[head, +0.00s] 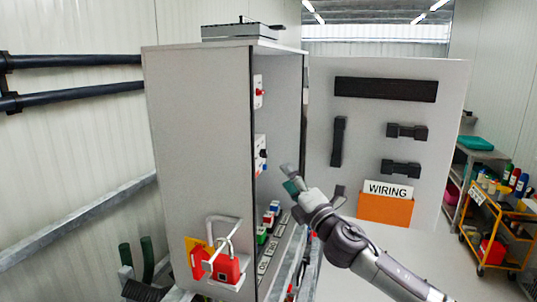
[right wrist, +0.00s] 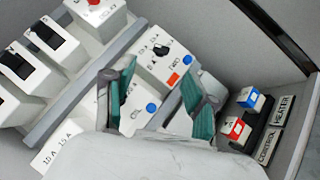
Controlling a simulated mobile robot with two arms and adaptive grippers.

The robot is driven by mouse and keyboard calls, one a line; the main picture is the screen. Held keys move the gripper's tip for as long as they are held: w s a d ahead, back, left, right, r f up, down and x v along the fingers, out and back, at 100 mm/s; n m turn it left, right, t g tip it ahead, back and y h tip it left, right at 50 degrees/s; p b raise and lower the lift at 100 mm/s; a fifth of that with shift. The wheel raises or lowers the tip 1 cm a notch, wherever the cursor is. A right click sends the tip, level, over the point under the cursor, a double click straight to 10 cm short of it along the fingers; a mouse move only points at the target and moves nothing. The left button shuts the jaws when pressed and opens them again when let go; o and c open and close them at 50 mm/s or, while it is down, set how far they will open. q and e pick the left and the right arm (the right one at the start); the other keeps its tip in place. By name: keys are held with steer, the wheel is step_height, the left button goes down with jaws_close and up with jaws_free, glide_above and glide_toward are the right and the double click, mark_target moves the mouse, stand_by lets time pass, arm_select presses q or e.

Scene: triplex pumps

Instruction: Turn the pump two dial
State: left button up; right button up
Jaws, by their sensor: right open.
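My right gripper (head: 291,181) reaches into the open cabinet (head: 200,130) from the right, in front of its switch panel. In the right wrist view its two teal-padded fingers (right wrist: 160,95) are open and apart. A white module with a black dial (right wrist: 160,48) shows beyond and between the fingertips. A second white dial module (right wrist: 132,95) is partly hidden by the left finger. I cannot read which dial belongs to pump two. In the head view the dial modules (head: 261,153) are small, at the cabinet's inner edge. My left gripper (head: 136,250) is open at the lower left, fingers upward, touching nothing visible.
Black breaker switches (right wrist: 30,50) sit left of the dials; blue and red buttons (right wrist: 242,112) sit right. The open cabinet door (head: 385,100) carries an orange WIRING pocket (head: 385,208). A red padlock box (head: 228,268) hangs on the cabinet side. A cart (head: 495,225) stands right.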

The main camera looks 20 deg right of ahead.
mark_target(264, 154)
steer(key=p+x, duration=0.1)
steer(key=x, duration=0.9)
steer(key=shift+f, duration=0.25)
steer(key=shift+w, duration=0.15)
jaws_close()
arm_select(q)
step_height(264, 154, up, 19)
steer(key=p, duration=1.7)
steer(key=shift+w+d+f, duration=0.15)
steer(key=shift+w+f, duration=0.05)
steer(key=shift+w, duration=0.05)
arm_select(e)
steer(key=shift+r+m+g+h, duration=0.2)
steer(key=shift+m+g+h, duration=0.1)
steer(key=shift+m+g, duration=0.85)
steer(key=shift+r+m+g+h, duration=0.25)
steer(key=shift+m+g+h, duration=0.05)
steer(key=shift+m+g, duration=0.85)
steer(key=shift+r+m+g+h, duration=0.2)
steer(key=shift+m+g+h, duration=0.1)
steer(key=shift+m+g, duration=0.8)
